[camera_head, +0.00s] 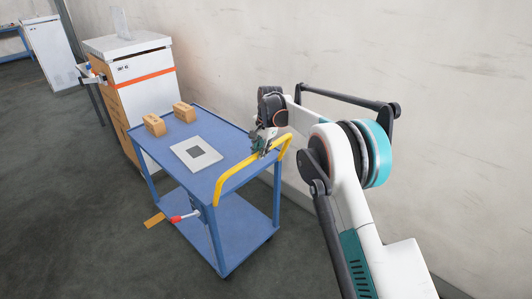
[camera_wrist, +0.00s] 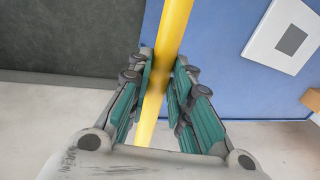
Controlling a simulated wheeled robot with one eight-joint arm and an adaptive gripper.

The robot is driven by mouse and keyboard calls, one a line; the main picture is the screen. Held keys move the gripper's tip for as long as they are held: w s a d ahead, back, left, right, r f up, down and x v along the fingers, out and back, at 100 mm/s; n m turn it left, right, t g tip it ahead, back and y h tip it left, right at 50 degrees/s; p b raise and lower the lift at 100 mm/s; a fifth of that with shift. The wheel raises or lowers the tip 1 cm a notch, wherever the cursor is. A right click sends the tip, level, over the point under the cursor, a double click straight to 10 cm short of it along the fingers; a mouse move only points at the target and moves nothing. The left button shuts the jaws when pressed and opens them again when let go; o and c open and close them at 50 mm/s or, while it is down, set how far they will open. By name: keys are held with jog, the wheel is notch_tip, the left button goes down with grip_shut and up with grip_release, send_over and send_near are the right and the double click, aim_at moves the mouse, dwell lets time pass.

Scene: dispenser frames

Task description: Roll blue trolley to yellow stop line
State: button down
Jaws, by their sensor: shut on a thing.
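The blue trolley (camera_head: 228,157) stands in the middle of the head view, with its long side near the wall. It has a top deck, a lower shelf and a yellow push handle (camera_head: 225,183) at its near end. My gripper (camera_head: 261,146) is at the handle's top bar. In the wrist view my gripper (camera_wrist: 161,85) has its teal-padded fingers on both sides of the yellow bar, shut on it.
Two small brown boxes (camera_head: 154,124) (camera_head: 183,112) and a white plate with a dark square (camera_head: 196,154) lie on the deck. Floor at left is clear.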

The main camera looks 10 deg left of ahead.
jog(key=shift+w+a, duration=0.45)
jog(key=shift+a, duration=0.15)
jog(key=c, duration=1.4)
grip_release()
jog(key=shift+c, duration=0.2)
jog(key=shift+r, duration=0.1)
notch_tip(320, 180, up, 12)
jog(key=s+d, duration=0.1)
jog(key=d, duration=0.1)
jog(key=shift+s+f, duration=0.15)
jog(key=shift+f, duration=0.1)
